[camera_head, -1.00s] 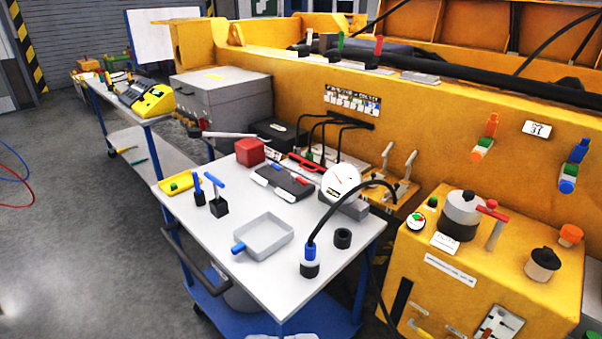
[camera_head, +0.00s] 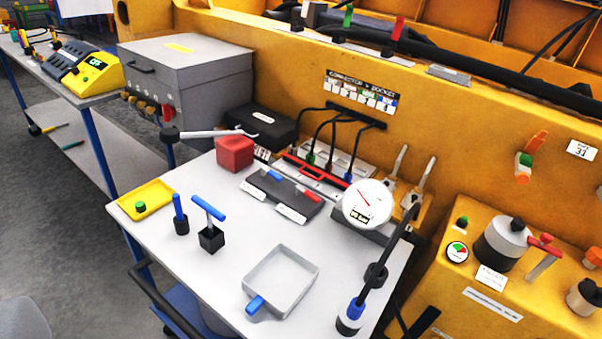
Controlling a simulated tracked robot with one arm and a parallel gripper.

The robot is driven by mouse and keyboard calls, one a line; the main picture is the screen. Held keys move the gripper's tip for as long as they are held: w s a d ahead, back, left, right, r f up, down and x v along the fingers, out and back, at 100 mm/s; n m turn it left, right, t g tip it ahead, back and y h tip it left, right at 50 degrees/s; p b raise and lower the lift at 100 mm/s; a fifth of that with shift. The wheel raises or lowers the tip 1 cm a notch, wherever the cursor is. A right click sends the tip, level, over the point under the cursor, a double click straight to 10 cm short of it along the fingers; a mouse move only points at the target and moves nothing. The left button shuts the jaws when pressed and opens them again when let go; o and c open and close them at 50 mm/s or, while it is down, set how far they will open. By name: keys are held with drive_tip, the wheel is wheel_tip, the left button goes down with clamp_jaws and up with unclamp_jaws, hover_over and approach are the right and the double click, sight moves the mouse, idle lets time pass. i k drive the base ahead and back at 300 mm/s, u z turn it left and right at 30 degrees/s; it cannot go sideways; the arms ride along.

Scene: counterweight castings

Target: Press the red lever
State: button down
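Several red parts could be the red lever, and I cannot tell which is meant. A dark board (camera_head: 268,202) on the white cart carries a small red lever (camera_head: 308,194) beside a blue lever (camera_head: 272,176); labels in front of them are too small to read. A red-topped handle (camera_head: 545,243) stands on the yellow box at the right. A red upright piece (camera_head: 398,28) stands on the yellow frame at the back. A long red bar (camera_head: 320,172) lies behind the dark board. My gripper is not in view.
On the cart (camera_head: 215,285) are a red cube (camera_head: 234,153), a grey tray (camera_head: 305,257), a yellow tray (camera_head: 160,205), a blue T-handle (camera_head: 209,209) and a round gauge (camera_head: 368,203). A black cable (camera_head: 392,250) arcs at the right. The front left cart top is clear.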

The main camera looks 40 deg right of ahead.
sight(314, 197)
drive_tip(key=z, duration=0.4)
drive_tip(key=i, duration=0.85)
drive_tip(key=z, duration=0.7)
